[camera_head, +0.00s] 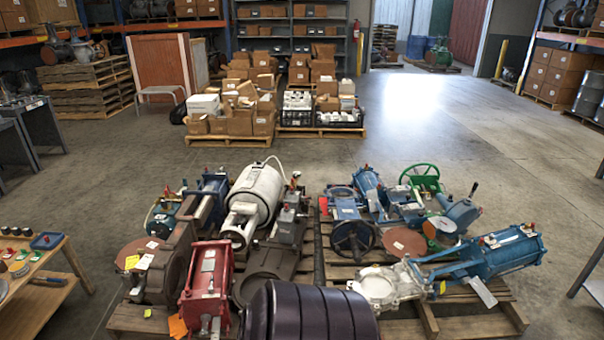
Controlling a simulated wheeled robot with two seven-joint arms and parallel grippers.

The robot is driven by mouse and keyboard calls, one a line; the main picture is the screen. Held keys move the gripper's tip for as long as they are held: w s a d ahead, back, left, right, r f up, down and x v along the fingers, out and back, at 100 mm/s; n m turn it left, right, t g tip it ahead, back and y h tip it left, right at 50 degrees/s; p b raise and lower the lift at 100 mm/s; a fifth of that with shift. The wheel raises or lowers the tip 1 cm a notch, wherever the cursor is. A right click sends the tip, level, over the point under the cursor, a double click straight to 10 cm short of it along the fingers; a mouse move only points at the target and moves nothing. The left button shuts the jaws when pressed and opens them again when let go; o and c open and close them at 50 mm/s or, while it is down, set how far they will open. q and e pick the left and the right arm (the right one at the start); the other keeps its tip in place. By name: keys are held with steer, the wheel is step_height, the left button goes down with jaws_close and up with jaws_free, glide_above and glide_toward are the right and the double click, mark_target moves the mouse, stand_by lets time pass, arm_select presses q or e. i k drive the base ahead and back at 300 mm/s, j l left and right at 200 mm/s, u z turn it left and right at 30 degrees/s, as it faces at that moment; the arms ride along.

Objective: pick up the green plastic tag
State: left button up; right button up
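A small green piece (36,256), which looks like the green plastic tag, lies on the wooden table (75,262) at the left edge of the head view. It is too small for me to make out its exact shape. A blue tray (47,241) stands at the table's far right corner. Neither of my grippers shows in this view.
Pallets with valves and actuators, including a red actuator (208,284) and a blue one (510,252), fill the front middle and right. A dark ribbed cylinder (312,312) is at bottom centre. Open floor (75,205) lies behind the table and to its right.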

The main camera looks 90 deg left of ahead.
mark_target(39, 254)
steer(key=u, duration=4.55)
steer(key=i, duration=0.25)
